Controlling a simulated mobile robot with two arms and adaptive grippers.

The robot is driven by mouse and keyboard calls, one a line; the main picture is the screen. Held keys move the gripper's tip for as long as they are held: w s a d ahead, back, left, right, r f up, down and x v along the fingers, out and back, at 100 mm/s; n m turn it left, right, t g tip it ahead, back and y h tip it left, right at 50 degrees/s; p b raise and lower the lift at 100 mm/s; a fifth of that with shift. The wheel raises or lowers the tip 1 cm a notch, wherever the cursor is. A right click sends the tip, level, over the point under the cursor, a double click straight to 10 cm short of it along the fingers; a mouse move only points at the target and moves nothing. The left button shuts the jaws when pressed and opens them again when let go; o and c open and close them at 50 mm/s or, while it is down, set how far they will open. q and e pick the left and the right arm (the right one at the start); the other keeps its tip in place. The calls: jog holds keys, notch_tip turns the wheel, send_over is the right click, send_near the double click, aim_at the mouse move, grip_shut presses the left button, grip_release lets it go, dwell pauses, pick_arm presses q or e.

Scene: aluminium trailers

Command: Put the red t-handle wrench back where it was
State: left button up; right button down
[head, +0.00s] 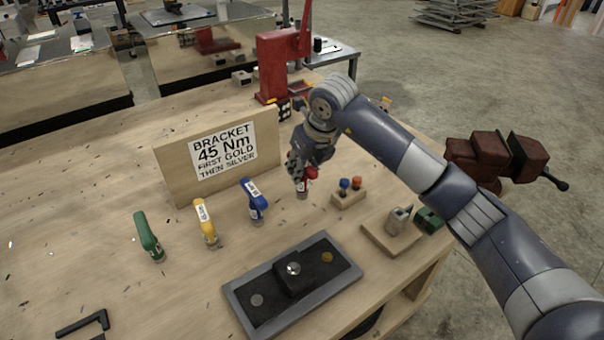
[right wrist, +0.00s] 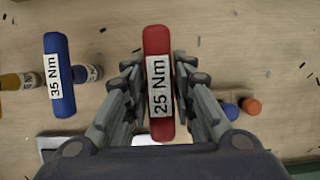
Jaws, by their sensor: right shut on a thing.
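The red t-handle wrench (head: 305,180), labelled 25 Nm, is in my right gripper (head: 302,170), roughly upright at the right end of the row of wrenches. In the right wrist view, the fingers of the gripper (right wrist: 158,88) close on both sides of the red handle (right wrist: 156,45). The wrench's lower end is partly hidden, and I cannot tell whether it touches the table. The blue wrench (head: 254,200), labelled 35 Nm, stands to its left and also shows in the right wrist view (right wrist: 60,75). My left gripper is not in view.
Yellow (head: 205,222) and green (head: 149,238) wrenches stand further left. A sign board (head: 172,175) stands behind the row. A grey tray (head: 235,302) with a black bracket lies in front. A wooden block (head: 348,199) with blue and red-orange knobs sits just right.

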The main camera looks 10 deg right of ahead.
jog(key=shift+f+p, duration=0.8)
jog(key=shift+f, duration=0.7)
jog(key=shift+w+f, duration=0.1)
jog(key=shift+f, duration=0.1)
jog(key=shift+f, duration=0.1)
jog(key=c, duration=1.3)
grip_release()
jog(key=shift+c, duration=0.2)
jog(key=shift+r, duration=0.45)
jog(key=b+v, duration=0.2)
jog(key=v, duration=0.9)
jog(key=shift+s+r, duration=0.1)
jog(key=shift+s, duration=0.2)
